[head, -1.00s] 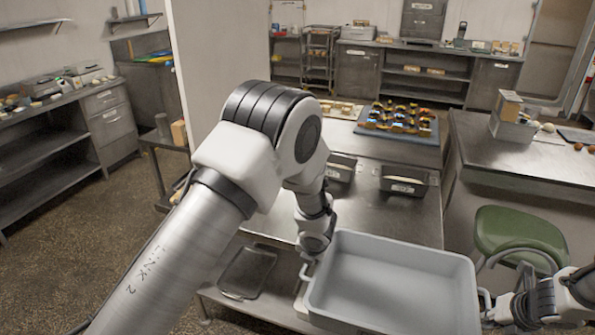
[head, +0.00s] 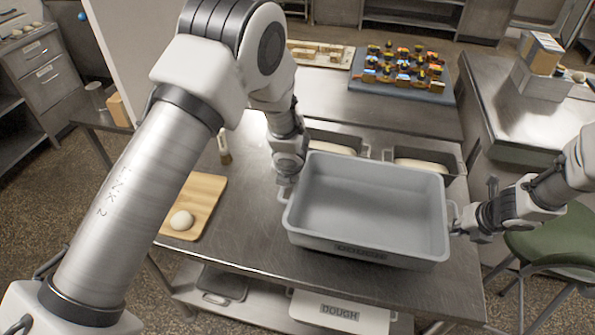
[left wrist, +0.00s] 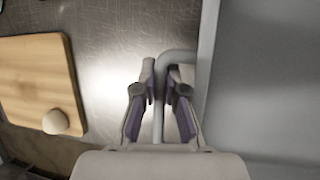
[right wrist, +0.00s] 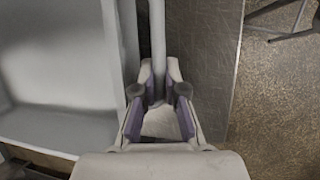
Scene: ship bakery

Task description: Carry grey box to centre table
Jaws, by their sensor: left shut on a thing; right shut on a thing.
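The grey box (head: 365,200), an empty open bin with a dough label on its front, is over the steel centre table (head: 260,250). Whether it touches the tabletop is hard to tell. My left gripper (head: 287,182) is shut on the handle at the box's left side; the left wrist view shows the fingers (left wrist: 160,88) around the bar. My right gripper (head: 460,228) is shut on the right handle; the right wrist view shows its fingers (right wrist: 158,88) around that bar. The box looks about level.
A wooden board (head: 203,195) with a dough ball (head: 182,220) lies left of the box. Two loaf tins, one at right (head: 428,160), stand just behind it. A blue tray (head: 405,85) of small items sits farther back. A green stool (head: 560,240) stands at right.

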